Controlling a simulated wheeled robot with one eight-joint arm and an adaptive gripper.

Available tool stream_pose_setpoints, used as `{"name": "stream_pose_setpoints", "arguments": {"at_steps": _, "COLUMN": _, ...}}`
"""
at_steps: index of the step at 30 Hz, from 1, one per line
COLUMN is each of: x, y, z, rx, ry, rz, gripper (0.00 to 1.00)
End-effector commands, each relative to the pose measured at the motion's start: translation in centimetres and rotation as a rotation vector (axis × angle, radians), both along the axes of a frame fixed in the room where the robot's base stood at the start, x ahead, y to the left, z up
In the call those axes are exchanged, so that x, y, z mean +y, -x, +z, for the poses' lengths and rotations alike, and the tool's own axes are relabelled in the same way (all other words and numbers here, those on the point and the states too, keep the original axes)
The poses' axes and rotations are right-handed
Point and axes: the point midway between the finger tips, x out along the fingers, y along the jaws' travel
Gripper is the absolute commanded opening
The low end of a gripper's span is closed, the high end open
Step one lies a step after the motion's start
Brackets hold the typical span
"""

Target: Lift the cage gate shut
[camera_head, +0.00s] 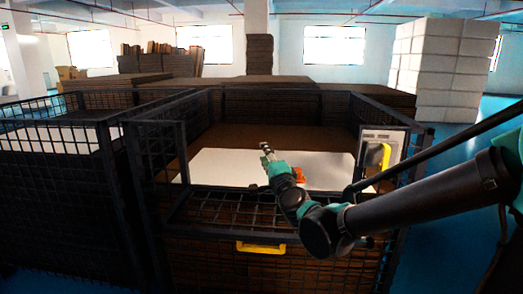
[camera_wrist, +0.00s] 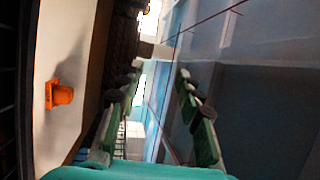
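The dark mesh cage (camera_head: 195,104) stands in front of me with a pale board (camera_head: 230,166) inside. Its front gate (camera_head: 225,212) shows as a mesh panel that looks tilted, with its upper part lowered. A yellow handle (camera_head: 260,247) is at the front, below this panel. My gripper (camera_head: 266,150) is above the board, beyond the gate panel, and appears apart from the gate. In the wrist view my gripper (camera_wrist: 159,80) has its two fingers spread, with nothing between them. My arm hides the right part of the gate.
An orange object (camera_head: 299,175) lies on the board; it also shows in the wrist view (camera_wrist: 59,95). A pale panel with a yellow part (camera_head: 377,157) is at the cage's right side. Another mesh cage (camera_head: 60,140) stands at left. White stacked boxes (camera_head: 440,70) are behind right.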

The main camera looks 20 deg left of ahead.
Motion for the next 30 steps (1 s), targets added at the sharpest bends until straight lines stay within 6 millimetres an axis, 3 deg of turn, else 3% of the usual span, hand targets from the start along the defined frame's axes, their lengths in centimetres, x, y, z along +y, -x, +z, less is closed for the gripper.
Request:
{"name": "stream_pose_setpoints", "arguments": {"at_steps": 3, "x": -1.5, "y": 2.2, "z": -0.4, "rx": 0.001, "ry": 0.000, "rz": 0.002, "gripper": 0.36}}
{"name": "stream_pose_setpoints", "arguments": {"at_steps": 9, "x": -3.5, "y": 4.8, "z": -0.9, "rx": 0.001, "ry": 0.000, "rz": 0.002, "gripper": 0.36}}
{"name": "stream_pose_setpoints", "arguments": {"at_steps": 15, "x": -4.4, "y": 6.0, "z": -1.1, "rx": 0.001, "ry": -0.001, "rz": 0.001, "gripper": 0.36}}
{"name": "stream_pose_setpoints", "arguments": {"at_steps": 24, "x": -4.5, "y": 6.1, "z": -1.2, "rx": 0.000, "ry": 0.000, "rz": 0.000, "gripper": 0.36}}
{"name": "stream_pose_setpoints", "arguments": {"at_steps": 30, "x": -4.5, "y": 6.2, "z": -1.2, "rx": -0.001, "ry": 0.002, "rz": 0.001, "gripper": 0.14}}
